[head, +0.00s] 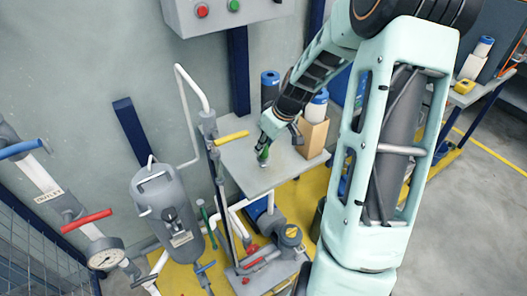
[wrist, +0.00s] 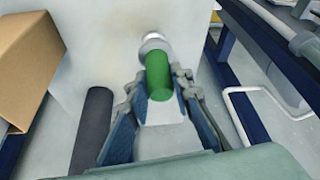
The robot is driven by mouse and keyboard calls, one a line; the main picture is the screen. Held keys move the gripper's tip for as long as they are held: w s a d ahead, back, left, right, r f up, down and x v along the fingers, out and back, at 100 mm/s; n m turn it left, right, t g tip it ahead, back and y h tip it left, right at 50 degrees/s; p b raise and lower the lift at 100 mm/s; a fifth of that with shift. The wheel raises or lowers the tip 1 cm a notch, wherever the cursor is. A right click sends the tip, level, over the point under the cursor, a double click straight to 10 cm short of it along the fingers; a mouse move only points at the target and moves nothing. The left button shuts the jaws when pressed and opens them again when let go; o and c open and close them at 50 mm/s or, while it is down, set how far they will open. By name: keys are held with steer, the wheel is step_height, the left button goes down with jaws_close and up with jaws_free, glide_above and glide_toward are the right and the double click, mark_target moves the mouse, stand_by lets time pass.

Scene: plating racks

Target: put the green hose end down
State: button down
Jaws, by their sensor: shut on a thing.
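The green hose end (wrist: 158,76) is a short green cylinder with a silver tip. In the wrist view it sits between the two fingers of my gripper (wrist: 157,88), which is shut on it. In the head view my gripper (head: 264,147) points down over a small light grey tabletop (head: 238,166), with the green hose end (head: 263,156) at its fingertips. I cannot tell whether the hose end touches the tabletop. The tabletop also shows behind the hose end in the wrist view (wrist: 105,40).
A cardboard box (head: 312,138) and a blue roll (head: 270,88) stand at the tabletop's right and back. A yellow lever (head: 232,137) and pipes border its left. A grey tank (head: 168,212) stands further left. The tabletop's front left part is clear.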

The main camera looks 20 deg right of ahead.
mark_target(264, 153)
steer(key=shift+w+f, duration=0.2)
steer(key=shift+f, duration=1.5)
steer(key=shift+f, duration=0.15)
steer(key=c, duration=1.7)
jaws_free()
steer(key=shift+s+d+r, duration=0.15)
steer(key=shift+r, duration=0.4)
steer(key=v, duration=1.1)
steer(key=shift+r, duration=0.1)
